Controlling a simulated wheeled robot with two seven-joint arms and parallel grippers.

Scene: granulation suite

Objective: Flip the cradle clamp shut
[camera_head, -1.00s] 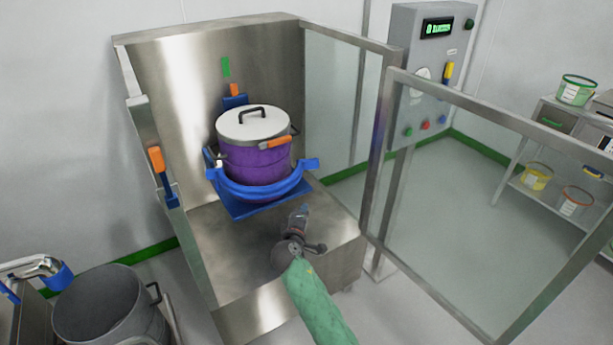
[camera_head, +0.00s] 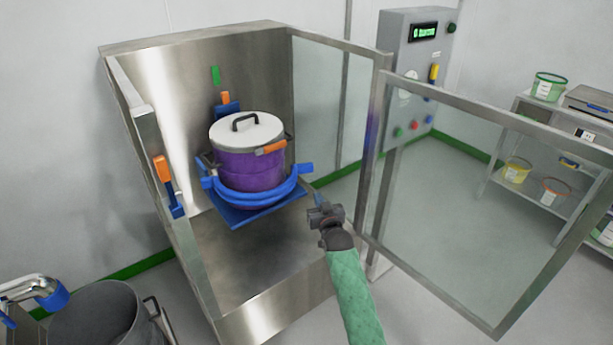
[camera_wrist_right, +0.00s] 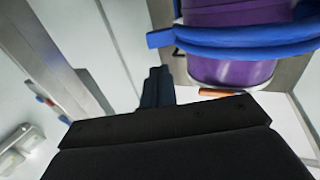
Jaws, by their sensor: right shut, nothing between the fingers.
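The cradle clamp is a blue curved band (camera_head: 262,202) around the front of the purple drum (camera_head: 248,170). It lies close against the drum's lower part, with a blue tab (camera_head: 306,168) sticking out at its right end. Whether it is latched I cannot tell. Two blue bands, one above the other, show on the drum in the right wrist view (camera_wrist_right: 240,40). My right gripper (camera_head: 317,199) is shut and empty, to the right of and below the tab, apart from it. Its dark fingers (camera_wrist_right: 157,88) are together in the wrist view, left of the drum. My left gripper is out of view.
The drum stands inside a steel enclosure (camera_head: 190,85) with an open glass door (camera_head: 460,190) to the right of my arm. An orange-handled latch (camera_head: 162,170) is on the enclosure's left post. A grey bin (camera_head: 95,318) stands at the lower left.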

